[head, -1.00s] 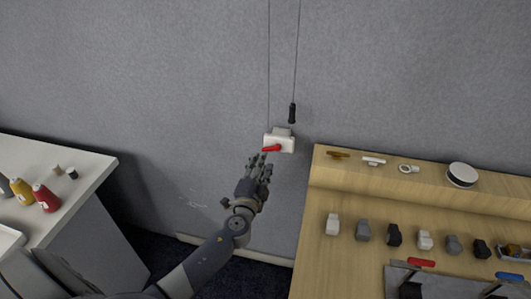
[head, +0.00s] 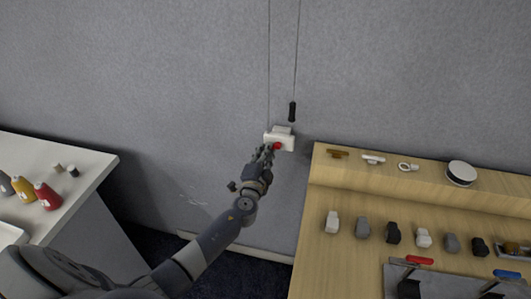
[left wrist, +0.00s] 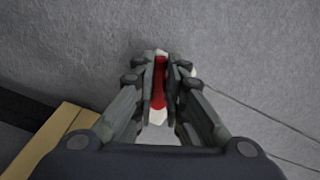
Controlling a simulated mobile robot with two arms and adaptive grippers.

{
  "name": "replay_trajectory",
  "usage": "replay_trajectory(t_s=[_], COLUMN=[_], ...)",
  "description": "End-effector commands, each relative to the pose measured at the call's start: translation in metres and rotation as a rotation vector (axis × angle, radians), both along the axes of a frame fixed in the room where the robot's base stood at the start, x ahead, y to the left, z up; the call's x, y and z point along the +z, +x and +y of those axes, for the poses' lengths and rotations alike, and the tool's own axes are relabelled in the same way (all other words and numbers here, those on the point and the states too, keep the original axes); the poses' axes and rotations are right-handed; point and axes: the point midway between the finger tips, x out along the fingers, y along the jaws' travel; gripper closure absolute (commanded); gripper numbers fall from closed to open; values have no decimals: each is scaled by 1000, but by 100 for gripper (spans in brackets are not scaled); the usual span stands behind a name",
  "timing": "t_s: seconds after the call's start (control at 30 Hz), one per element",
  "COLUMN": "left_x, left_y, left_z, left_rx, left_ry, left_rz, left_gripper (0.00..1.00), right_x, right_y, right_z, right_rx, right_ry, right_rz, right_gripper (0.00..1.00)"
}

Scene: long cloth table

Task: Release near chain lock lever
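The chain lock is a small white box (head: 287,142) on the grey wall, with a red lever (head: 277,146) on its front. My left gripper (head: 267,151) is at the lever and hides its left part in the head view. In the left wrist view, the red lever (left wrist: 159,82) lies lengthwise between the two fingers (left wrist: 160,90). The finger pads are close along both sides of it, with little or no gap showing, so the gripper looks shut on it. My right gripper is in neither view.
Two thin cords rise from the lock; a dark pull handle (head: 292,111) hangs on the right one. A wooden table (head: 345,258) with several small items stands to the right. A white table (head: 85,160) with colored spools stands left.

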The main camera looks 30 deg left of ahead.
Motion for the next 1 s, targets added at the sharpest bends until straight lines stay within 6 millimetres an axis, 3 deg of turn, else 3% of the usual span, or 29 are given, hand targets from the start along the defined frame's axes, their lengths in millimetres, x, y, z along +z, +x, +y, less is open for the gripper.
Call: replay_trajectory(t_s=[0.23, 0.6, 0.97, 1.0], left_x=[1, 7, 8, 8], left_y=[0, -1, -1, -1], left_z=[0, 2, 2, 2], left_rx=[0, -1, -1, -1], left_ry=[20, 213, 231, 230], left_rz=[5, 56, 61, 60], left_gripper=[100, 100, 100, 79], right_x=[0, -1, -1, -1], right_y=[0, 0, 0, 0], right_z=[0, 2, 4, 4], right_rx=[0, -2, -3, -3], right_ry=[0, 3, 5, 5], right_rz=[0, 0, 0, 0], right_gripper=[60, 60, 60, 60])
